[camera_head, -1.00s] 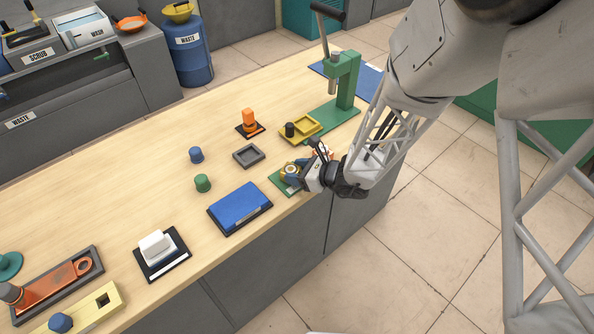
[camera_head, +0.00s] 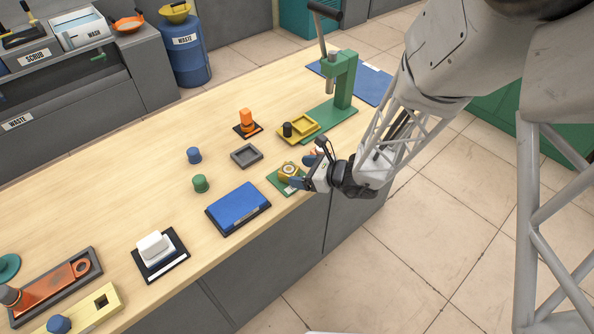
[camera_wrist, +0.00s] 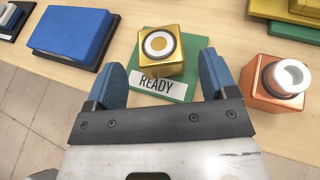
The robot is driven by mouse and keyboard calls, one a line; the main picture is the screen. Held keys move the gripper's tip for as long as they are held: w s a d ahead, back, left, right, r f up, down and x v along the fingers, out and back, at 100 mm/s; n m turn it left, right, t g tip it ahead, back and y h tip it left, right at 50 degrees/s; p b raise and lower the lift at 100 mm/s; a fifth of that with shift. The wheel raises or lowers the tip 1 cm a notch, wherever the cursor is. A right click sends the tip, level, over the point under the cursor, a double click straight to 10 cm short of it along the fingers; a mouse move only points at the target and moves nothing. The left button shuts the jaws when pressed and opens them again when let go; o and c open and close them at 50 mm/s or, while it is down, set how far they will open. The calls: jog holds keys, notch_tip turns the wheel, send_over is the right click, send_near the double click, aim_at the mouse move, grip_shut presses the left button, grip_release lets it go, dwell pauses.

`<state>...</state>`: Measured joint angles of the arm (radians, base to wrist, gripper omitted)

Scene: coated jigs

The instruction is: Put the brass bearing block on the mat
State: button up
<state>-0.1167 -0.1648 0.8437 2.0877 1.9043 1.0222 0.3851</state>
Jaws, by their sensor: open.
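The brass bearing block (camera_head: 288,170), a gold cube with a pale ring on top, sits upright on a small green mat (camera_head: 276,180). In the wrist view the block (camera_wrist: 161,50) rests toward the far part of the mat (camera_wrist: 182,92), behind a label reading READY. My gripper (camera_head: 303,172) is open and empty, with its blue fingers spread on the near side of the block. In the wrist view a gap shows between the fingers and the block.
A copper block (camera_wrist: 275,88) with a white ring stands close to the right finger in the wrist view. A blue pad (camera_head: 238,207) lies left of the mat. A green press (camera_head: 343,85) and a yellow tray (camera_head: 299,129) stand beyond.

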jog(key=v, duration=0.9)
jog(key=shift+d, duration=0.15)
dwell(0.8)
jog(key=s+d+r+n+g+h, duration=0.1)
jog(key=s+d+r+n+h, duration=0.5)
jog(key=s+r+n, duration=0.4)
jog(key=s+d+r+n+g+h, duration=0.1)
jog(key=s+d+r+n+h, duration=0.5)
jog(key=s+r+n, duration=0.4)
notch_tip(320, 180, up, 5)
jog(key=shift+d+f+n+g+h, duration=0.25)
jog(key=shift+d+n, duration=0.25)
jog(key=shift+n, duration=0.7)
